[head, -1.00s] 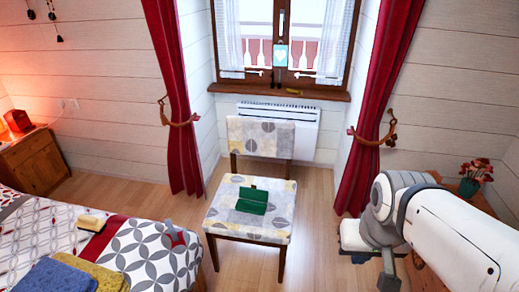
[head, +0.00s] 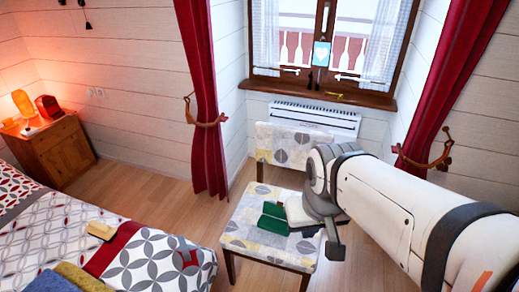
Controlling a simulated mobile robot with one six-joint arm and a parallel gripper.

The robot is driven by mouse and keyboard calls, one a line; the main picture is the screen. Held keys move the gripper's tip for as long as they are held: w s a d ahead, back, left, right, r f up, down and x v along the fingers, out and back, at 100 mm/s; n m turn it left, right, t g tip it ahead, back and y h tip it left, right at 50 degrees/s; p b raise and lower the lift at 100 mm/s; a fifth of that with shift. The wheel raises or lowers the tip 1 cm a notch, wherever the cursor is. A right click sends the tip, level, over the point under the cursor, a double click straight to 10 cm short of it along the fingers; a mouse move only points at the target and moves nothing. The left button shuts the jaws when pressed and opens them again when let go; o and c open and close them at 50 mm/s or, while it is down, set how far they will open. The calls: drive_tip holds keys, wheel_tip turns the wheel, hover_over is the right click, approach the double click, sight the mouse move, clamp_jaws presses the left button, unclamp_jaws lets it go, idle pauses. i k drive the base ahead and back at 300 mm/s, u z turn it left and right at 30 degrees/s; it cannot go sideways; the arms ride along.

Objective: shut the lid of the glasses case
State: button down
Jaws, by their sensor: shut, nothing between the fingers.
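The green glasses case (head: 272,219) lies on the patterned seat of the chair (head: 243,236) in the head view. Its lid stands raised at the back, so the case is open. My gripper (head: 298,213) is over the seat, close to the right side of the case. It is shut and holds nothing. My arm comes in from the right and covers the right part of the chair. I cannot tell whether the gripper touches the case.
The bed (head: 60,215) is at the left, with a tan item (head: 101,230) and folded cloths on it. The chair's backrest (head: 285,143) stands behind the seat, before a white radiator (head: 312,118). Wooden floor lies open between bed and chair.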

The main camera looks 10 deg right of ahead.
sight(270, 209)
drive_tip(key=z, duration=0.25)
drive_tip(key=i, duration=0.85)
drive_tip(key=z, duration=0.75)
